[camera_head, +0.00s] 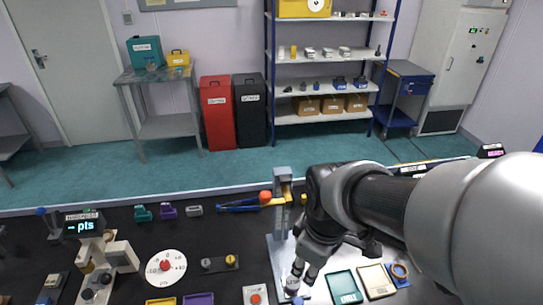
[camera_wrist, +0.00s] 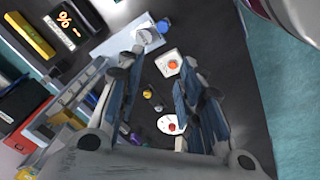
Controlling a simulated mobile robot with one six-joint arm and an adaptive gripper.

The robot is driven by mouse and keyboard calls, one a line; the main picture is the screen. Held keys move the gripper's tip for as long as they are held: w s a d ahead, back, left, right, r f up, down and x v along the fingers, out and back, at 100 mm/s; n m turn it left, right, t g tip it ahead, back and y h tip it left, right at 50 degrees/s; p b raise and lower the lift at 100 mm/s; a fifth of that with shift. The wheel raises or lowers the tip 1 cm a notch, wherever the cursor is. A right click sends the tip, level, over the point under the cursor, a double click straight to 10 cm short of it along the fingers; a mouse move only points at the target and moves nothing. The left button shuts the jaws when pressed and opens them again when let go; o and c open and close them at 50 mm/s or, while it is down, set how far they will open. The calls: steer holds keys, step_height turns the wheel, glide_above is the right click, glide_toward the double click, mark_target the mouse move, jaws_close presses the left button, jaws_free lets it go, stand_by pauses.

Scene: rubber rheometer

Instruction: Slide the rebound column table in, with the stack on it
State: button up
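The rebound column (camera_head: 283,185) stands upright at the back of the black bench, left of my arm, on a pale base plate (camera_head: 275,250). An orange ball (camera_head: 265,197) is beside it on the left. My gripper (camera_head: 301,279) points down over the front of this plate and hides part of it. In the wrist view its two fingers (camera_wrist: 160,105) are apart with nothing held between them. A pale plate with a round grey piece on it (camera_wrist: 147,38) and a blue knob (camera_wrist: 163,25) lies beyond the fingertips. I cannot tell clearly whether this is the sliding table with the stack.
A white box with an orange button (camera_head: 255,296) stands left of my gripper. A white dial disc (camera_head: 166,267) lies further left. A teal tray (camera_head: 345,287) and a beige tray (camera_head: 377,281) lie to the right, close to my arm.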

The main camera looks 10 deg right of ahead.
steer(key=shift+s+r+m, duration=0.4)
steer(key=shift+m, duration=0.1)
